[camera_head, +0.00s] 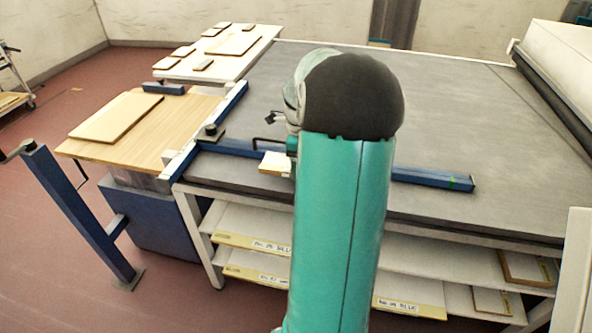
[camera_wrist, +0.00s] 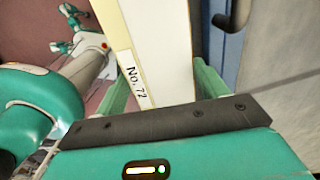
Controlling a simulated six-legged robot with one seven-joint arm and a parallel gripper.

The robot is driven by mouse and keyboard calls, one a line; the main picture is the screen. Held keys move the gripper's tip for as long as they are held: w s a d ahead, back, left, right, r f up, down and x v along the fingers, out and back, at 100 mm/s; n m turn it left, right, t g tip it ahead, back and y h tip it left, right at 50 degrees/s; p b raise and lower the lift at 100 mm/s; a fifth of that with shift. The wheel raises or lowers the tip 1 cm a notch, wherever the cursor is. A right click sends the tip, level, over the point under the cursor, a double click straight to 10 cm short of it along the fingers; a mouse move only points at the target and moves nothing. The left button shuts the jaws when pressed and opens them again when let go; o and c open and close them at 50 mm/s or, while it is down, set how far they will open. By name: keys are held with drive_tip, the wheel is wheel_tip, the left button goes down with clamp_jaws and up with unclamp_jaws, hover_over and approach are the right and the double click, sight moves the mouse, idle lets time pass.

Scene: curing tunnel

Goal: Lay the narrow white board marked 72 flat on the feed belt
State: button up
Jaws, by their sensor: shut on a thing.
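The narrow white board marked 72 (camera_wrist: 165,45) is between the two green fingers of my gripper (camera_wrist: 160,88) in the wrist view. Its cream edge bears a "No. 72" label. My gripper is shut on it. In the head view a short pale end of the board (camera_head: 275,164) shows left of my arm, in front of the blue bar. The rest of the board and my gripper are hidden behind my arm there. The feed belt (camera_head: 450,130) is the wide dark grey surface behind. I cannot tell whether the board touches it.
A blue bar (camera_head: 430,179) lies across the belt's near part. A wooden table (camera_head: 185,120) with a large board stands left; a white table (camera_head: 240,62) with several boards stands behind it. Labelled boards lie on shelves (camera_head: 320,250) below. A white roller housing (camera_head: 560,60) is right. Much of the belt is clear.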

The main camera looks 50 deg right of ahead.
drive_tip(key=shift+w+d+f, duration=0.15)
drive_tip(key=shift+w+f, duration=0.2)
drive_tip(key=shift+f, duration=0.15)
drive_tip(key=shift+w+f, duration=0.15)
drive_tip(key=shift+f, duration=0.75)
drive_tip(key=shift+w+f, duration=0.15)
drive_tip(key=shift+f, duration=0.7)
drive_tip(key=shift+s, duration=0.1)
drive_tip(key=o, duration=0.7)
drive_tip(key=shift+f, duration=0.15)
drive_tip(key=shift+o, duration=0.2)
drive_tip(key=shift+d, duration=0.1)
